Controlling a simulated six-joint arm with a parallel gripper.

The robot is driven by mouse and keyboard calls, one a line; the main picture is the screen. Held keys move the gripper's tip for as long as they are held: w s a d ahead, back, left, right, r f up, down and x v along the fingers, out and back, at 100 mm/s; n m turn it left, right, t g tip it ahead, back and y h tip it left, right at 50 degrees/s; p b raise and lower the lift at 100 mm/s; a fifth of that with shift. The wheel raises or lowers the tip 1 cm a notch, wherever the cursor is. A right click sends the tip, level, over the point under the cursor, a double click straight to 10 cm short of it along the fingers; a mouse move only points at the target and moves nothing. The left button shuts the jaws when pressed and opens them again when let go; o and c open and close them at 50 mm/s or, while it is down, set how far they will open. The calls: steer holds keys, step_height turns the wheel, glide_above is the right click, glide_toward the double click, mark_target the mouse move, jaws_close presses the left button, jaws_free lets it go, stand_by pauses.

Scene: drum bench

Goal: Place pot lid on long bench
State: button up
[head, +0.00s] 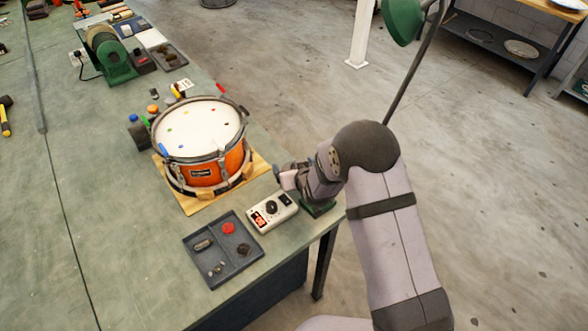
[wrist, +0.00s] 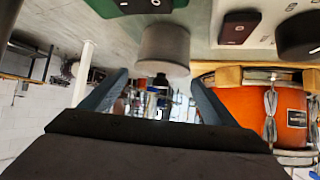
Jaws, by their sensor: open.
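I see no clear pot lid in the head view, where my gripper and wrist hide part of this spot. The long bench (head: 100,250) has a grey-green top.
The orange drum (head: 203,172) on a wooden board stands close beside my gripper. The white meter box (head: 272,212), a green block (head: 318,208) and a dark tray (head: 190,247) of small parts are near. The bench's left part is largely clear.

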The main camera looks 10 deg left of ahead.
steer(key=c, duration=1.2)
steer(key=shift+r, duration=0.15)
step_height(320, 180, up, 18)
steer(key=b, duration=0.4)
steer(key=shift+b, duration=0.3)
